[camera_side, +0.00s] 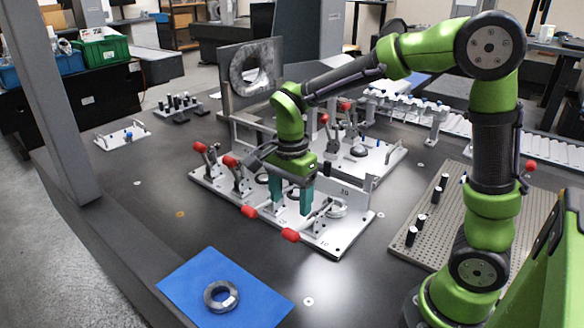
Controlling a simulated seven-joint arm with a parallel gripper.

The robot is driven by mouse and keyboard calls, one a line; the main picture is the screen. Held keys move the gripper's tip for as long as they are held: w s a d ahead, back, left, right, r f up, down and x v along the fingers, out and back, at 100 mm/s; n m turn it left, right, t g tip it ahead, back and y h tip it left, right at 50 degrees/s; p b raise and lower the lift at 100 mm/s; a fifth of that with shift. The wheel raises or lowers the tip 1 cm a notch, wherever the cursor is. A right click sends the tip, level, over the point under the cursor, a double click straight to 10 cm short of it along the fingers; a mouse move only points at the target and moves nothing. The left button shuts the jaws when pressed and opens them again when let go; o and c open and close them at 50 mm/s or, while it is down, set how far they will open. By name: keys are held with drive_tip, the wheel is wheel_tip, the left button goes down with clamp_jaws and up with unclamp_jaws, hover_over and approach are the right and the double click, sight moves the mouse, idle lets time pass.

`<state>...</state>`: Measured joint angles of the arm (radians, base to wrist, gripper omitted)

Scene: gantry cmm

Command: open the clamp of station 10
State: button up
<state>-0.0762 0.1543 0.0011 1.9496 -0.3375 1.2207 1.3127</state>
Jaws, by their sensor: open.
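The front fixture plate (350,238) carries several toggle clamps with red handles. A small marking that looks like 10 is near its front right corner. The clamp nearest that marking has its red handle (291,235) lying low, pointing out over the plate's front edge. A metal ring (337,207) sits beside this clamp; whether the clamp presses on it I cannot tell. A second low red handle (250,212) is to the left. My gripper (294,206) points down with green fingers apart, above the plate between these two clamps, hiding parts behind it. Nothing shows between the fingers.
Two raised red handles (229,161) (200,147) stand at the plate's left. A second fixture plate (385,160) with raised clamps is behind. A blue mat (180,284) with a dark ring (221,295) lies in front. A perforated board (455,215) is right.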

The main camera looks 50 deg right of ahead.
sight(291, 231)
wheel_tip(291, 231, down, 9)
drive_tip(key=shift+r, duration=0.15)
clamp_jaws()
idle(0.5)
